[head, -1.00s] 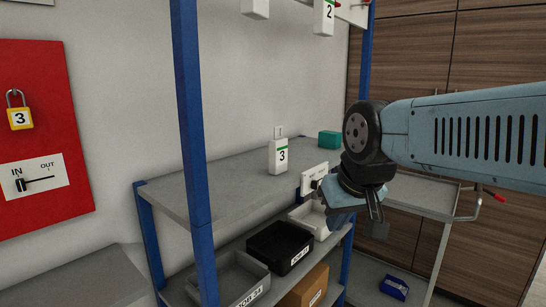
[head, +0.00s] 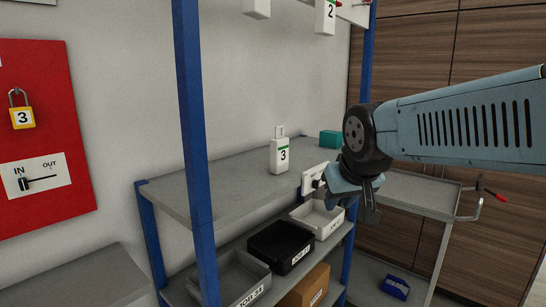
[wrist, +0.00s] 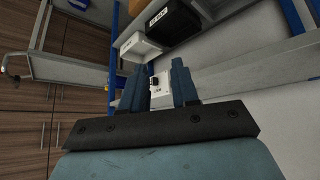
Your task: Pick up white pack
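A white pack (head: 279,155) marked 3, with a green stripe and a loop on top, stands upright on the grey shelf's top board. A second white pack (head: 326,16) marked 2 shows at the top edge, and a third white one (head: 256,8) beside it is cut off by the frame. My gripper (head: 361,208) is at the shelf's right end, right of and lower than the pack marked 3, and apart from it. In the wrist view its two fingers (wrist: 158,88) are spread with nothing held between them. No white pack can be made out there.
The shelf (head: 230,184) has blue posts. Below are a grey bin (head: 232,276), black bin (head: 281,245), white bin (head: 318,217) and cardboard box (head: 308,287). A teal box (head: 330,139) stands behind. A white switch panel (head: 313,179) is by my gripper. A cart (head: 425,192) stands right.

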